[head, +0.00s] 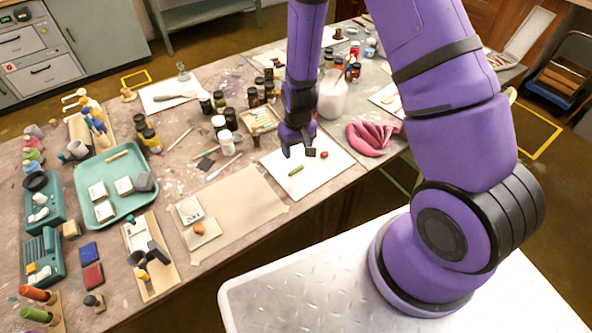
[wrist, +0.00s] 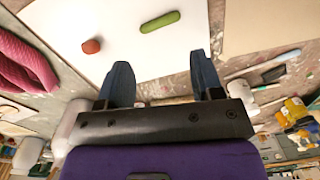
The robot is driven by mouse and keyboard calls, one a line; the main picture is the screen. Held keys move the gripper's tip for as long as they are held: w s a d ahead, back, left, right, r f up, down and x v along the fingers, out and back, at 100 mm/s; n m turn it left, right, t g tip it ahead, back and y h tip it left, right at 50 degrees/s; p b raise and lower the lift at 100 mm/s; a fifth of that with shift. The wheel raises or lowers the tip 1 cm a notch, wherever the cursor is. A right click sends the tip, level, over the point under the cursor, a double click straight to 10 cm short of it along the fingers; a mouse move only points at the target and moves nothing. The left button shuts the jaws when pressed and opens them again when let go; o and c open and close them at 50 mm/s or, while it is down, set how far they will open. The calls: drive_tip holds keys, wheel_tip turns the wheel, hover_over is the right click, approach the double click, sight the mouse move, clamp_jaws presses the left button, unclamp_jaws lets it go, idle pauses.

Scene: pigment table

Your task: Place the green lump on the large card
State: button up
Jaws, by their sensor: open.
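The green lump (head: 296,171) is a small, elongated piece lying on a large white card (head: 325,177) near the table's front edge. It also shows near the top of the wrist view (wrist: 160,21), on the same white card (wrist: 120,15). My gripper (head: 298,151) is open and empty, pointing down above the back part of this card. In the wrist view, its two fingers (wrist: 160,65) are apart, with the green lump beyond their tips. The gripper is not touching the lump.
A small red lump (head: 324,154) lies on the same card, right of the green one. A pink cloth (head: 370,138) lies to the right, and a white jar (head: 332,98) stands behind. Brown paper (head: 250,203) lies to the left, mostly bare. A green tray (head: 124,214) is farther left.

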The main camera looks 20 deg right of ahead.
sight(296, 170)
drive_tip(key=shift+s+a+f, duration=0.1)
drive_tip(key=shift+f, duration=4.3)
drive_tip(key=shift+s, duration=0.1)
drive_tip(key=shift+c, duration=0.5)
